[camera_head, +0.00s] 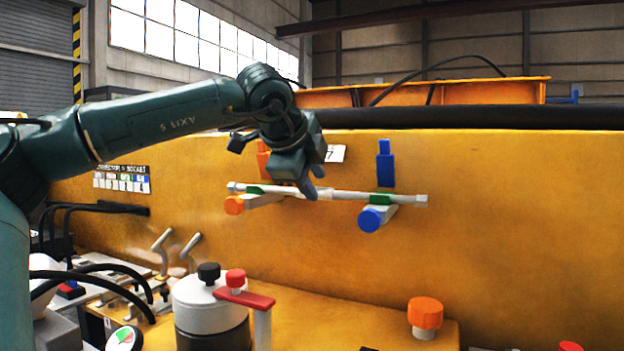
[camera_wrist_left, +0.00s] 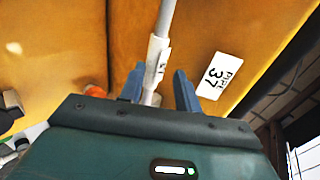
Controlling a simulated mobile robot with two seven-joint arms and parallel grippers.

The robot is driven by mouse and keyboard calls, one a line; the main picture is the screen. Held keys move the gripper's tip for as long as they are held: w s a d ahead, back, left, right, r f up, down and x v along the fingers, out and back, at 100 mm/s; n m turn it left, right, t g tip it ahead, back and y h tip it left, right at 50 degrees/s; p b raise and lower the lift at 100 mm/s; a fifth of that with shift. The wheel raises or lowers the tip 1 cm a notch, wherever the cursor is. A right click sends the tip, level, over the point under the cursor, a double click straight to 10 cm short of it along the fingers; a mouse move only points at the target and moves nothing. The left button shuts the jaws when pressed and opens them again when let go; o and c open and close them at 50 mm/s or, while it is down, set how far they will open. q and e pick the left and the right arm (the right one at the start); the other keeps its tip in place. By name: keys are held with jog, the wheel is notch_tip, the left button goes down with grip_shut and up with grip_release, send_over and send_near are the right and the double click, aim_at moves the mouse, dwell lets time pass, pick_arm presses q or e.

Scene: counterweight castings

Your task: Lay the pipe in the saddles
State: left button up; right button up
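The pipe (camera_head: 345,195) is a thin pale rod with a white sleeve near its middle. It lies nearly level along the yellow casting, across two saddles with green parts: the left saddle (camera_head: 262,200) with an orange round end and the right saddle (camera_head: 392,212) with a blue one. The pipe appears to sit in both, but full seating cannot be told. My left gripper (camera_head: 314,183) is at the pipe's middle. In the left wrist view its blue fingers (camera_wrist_left: 159,76) stand apart on either side of the pipe (camera_wrist_left: 163,25), with a gap at the right finger. My right gripper is out of view.
An upright blue block (camera_head: 385,165) stands above the right saddle, an orange one (camera_head: 263,160) above the left. A white label (camera_wrist_left: 219,76) is on the casting. Below are a pot with black and red knobs (camera_head: 210,305), an orange knob (camera_head: 425,313) and levers (camera_head: 162,245).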

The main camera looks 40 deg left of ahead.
pick_arm(q)
jog(key=shift+o, duration=1.2)
jog(key=shift+f, duration=0.1)
jog(key=v, duration=1.3)
jog(key=shift+s, duration=0.1)
